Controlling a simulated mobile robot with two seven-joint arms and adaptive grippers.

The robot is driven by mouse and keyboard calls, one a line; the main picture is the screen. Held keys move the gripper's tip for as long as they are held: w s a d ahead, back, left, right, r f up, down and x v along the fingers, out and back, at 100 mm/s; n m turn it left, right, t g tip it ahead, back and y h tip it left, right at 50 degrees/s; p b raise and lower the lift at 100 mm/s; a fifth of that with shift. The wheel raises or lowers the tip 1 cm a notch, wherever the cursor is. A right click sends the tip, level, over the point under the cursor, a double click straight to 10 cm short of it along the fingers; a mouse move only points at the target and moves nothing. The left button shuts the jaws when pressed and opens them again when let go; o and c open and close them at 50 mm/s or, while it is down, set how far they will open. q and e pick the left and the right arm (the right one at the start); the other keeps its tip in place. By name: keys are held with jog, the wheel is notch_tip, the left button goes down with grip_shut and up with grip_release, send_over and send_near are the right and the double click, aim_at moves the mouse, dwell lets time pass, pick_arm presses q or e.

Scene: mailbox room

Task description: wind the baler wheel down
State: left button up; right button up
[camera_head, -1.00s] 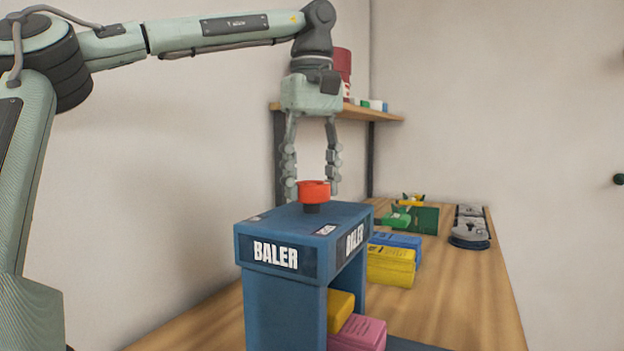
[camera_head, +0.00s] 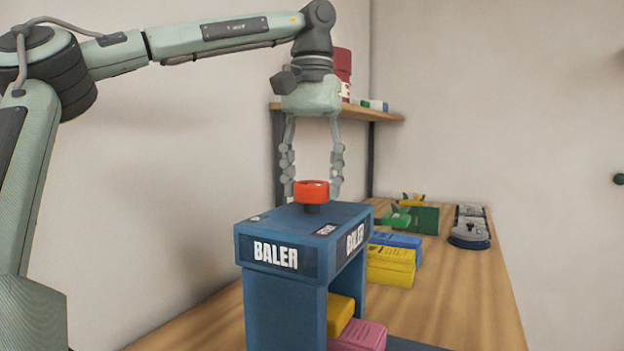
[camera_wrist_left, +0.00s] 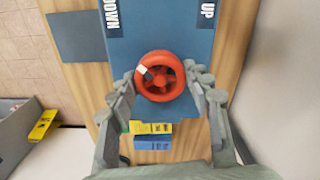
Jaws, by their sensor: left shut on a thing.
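The red baler wheel (camera_head: 311,191) stands on top of the blue baler (camera_head: 283,301). My left gripper (camera_head: 312,190) points straight down over it, with a finger on each side of the wheel. In the left wrist view the wheel (camera_wrist_left: 160,76) shows its spokes and a white mark at its upper left, and the fingers (camera_wrist_left: 160,90) flank its rim, shut on it. The labels DOWN (camera_wrist_left: 111,14) and UP (camera_wrist_left: 207,14) are on the baler top. A yellow parcel (camera_head: 340,312) and a pink parcel (camera_head: 358,336) sit within the baler frame. My right gripper is not in view.
Blue and yellow parcels (camera_head: 391,266) lie behind the baler on the wooden table (camera_head: 455,290). Farther back are a green item (camera_head: 424,219) and dark round-ended devices (camera_head: 469,234). A wall shelf (camera_head: 385,115) is behind the gripper.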

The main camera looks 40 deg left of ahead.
aim_at(312, 182)
pick_arm(q)
jog(key=shift+m, duration=0.3)
jog(key=o, duration=1.2)
jog(key=shift+c, duration=0.2)
notch_tip(312, 182, up, 12)
jog(key=shift+f, duration=0.15)
notch_tip(312, 182, down, 12)
jog(key=shift+r, duration=0.15)
dwell(0.6)
